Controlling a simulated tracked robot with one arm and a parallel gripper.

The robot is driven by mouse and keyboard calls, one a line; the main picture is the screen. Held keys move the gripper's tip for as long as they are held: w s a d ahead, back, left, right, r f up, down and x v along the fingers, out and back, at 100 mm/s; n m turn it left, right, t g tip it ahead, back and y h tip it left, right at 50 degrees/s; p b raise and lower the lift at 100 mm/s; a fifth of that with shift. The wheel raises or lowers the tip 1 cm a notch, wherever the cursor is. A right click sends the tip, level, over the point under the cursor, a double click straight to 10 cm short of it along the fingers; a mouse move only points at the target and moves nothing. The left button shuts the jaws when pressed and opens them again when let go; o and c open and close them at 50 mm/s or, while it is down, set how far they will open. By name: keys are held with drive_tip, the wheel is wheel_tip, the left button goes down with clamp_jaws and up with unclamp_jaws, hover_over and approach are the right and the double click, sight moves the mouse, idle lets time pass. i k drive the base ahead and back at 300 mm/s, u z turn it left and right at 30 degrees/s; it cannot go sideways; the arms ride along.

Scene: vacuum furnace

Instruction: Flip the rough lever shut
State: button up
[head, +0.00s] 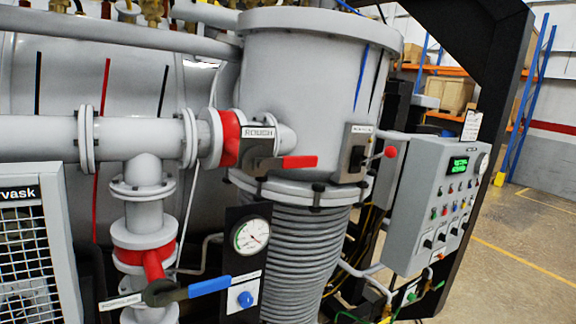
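The rough lever (299,162) has a red handle that points right and lies about level, roughly in line with the horizontal grey pipe. Its dark hub is at the red valve body (230,138), below a plate reading "ROUGH" (259,133). The lever stands in front of the big grey cylinder and nothing covers it. My gripper is not in the head view, so its opening and its distance from the lever cannot be seen.
A blue-handled lever (209,287) sits lower left, beside a dial gauge (251,236) on a black panel. A switch box with a red knob (390,152) is right of the rough lever. A grey control box (440,205) stands farther right. Open floor (530,240) lies at far right.

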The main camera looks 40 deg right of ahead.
sight(287, 162)
drive_tip(key=k, duration=1.35)
drive_tip(key=z, duration=0.55)
drive_tip(key=i, duration=1.95)
drive_tip(key=u, duration=0.5)
